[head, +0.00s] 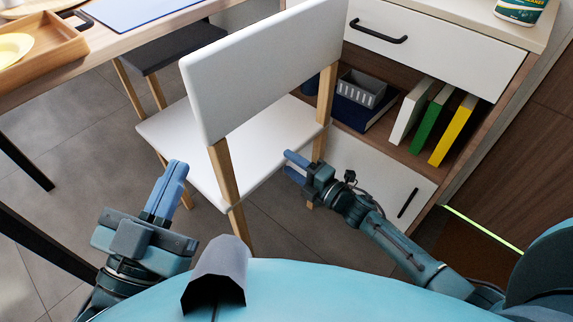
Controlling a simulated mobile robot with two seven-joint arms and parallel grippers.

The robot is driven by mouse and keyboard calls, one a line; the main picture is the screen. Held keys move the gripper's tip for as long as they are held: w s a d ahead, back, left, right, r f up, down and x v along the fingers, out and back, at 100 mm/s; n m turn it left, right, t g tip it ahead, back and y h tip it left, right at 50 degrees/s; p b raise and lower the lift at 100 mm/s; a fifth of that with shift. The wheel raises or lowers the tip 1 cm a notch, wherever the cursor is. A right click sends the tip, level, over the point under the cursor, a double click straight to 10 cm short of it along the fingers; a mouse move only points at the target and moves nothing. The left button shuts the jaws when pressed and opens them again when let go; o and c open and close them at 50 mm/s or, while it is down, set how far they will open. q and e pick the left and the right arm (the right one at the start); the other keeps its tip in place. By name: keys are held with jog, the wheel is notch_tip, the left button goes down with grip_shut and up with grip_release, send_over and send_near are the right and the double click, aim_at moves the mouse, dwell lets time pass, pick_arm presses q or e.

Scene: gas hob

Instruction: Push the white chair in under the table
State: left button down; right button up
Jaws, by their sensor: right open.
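The white chair (255,70) stands upright in the middle of the head view, with a white back, white seat (165,132) and wooden legs. Its backrest is on my side and its seat extends left towards the table. The table (120,45) is at the upper left, only partly in view. My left gripper (178,166) is in front of the seat's near left edge, with its fingers close together; I cannot tell whether they are shut. My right gripper (290,163) is open and empty, beside the chair's right rear leg; I cannot tell whether they touch.
A dark grey seat (170,48) stands by the table. A wooden tray (45,50) with a yellow dish and a blue mat (130,12) lie on the table. A cabinet (440,45) with a drawer and books stands right of the chair. Grey floor shows around the chair.

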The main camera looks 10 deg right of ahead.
aim_at(287, 162)
pick_arm(q)
jog(key=shift+w+a+r+m+t+h+b, duration=0.1)
jog(key=shift+w+r+m+t+h+b, duration=0.15)
jog(key=shift+r+m+t+h+b, duration=0.4)
pick_arm(e)
jog(key=shift+x, duration=1.8)
pick_arm(q)
jog(key=shift+r, duration=0.2)
pick_arm(e)
grip_shut()
jog(key=shift+f, duration=0.1)
